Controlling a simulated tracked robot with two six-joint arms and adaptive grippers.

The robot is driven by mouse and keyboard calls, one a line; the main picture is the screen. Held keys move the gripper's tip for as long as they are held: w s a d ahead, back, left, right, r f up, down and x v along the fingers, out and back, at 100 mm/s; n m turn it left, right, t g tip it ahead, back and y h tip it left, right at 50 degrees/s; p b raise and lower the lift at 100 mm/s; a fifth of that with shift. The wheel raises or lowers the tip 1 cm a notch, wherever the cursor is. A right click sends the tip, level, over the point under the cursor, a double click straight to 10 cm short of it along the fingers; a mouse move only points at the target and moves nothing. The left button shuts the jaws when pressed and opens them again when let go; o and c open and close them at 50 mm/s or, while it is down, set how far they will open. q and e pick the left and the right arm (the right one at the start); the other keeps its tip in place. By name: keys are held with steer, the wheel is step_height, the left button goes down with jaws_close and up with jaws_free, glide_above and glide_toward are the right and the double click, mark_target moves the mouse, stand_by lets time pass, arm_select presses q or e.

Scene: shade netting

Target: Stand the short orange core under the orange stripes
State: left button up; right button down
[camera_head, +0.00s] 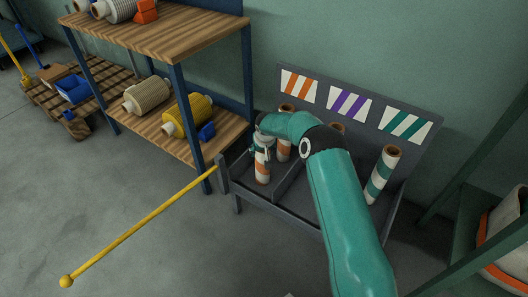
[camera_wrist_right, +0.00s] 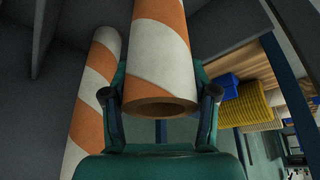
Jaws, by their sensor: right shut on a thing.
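My right gripper (camera_head: 262,146) is shut on a short white core with orange stripes (camera_head: 262,171). It holds the core upright at the left bay of the dark grey rack (camera_head: 225,178); I cannot tell if the core's foot touches the floor of the bay. The held core also shows in the right wrist view (camera_wrist_right: 160,45), between the two fingers. The orange stripes (camera_head: 298,86) are on a white sign at the left of the rack's back board. A second orange-striped core (camera_head: 284,150) stands behind the held one. My left gripper is not in view.
Purple (camera_head: 350,103) and teal (camera_head: 405,124) signs mark the other bays. A teal-striped core (camera_head: 380,178) stands at the right; my arm hides much of the middle. A yellow pole (camera_head: 140,228) juts out front left. A wooden shelf (camera_head: 150,35) with rolls stands left.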

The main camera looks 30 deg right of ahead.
steer(key=shift+f, duration=0.1)
steer(key=shift+c, duration=1.6)
jaws_free()
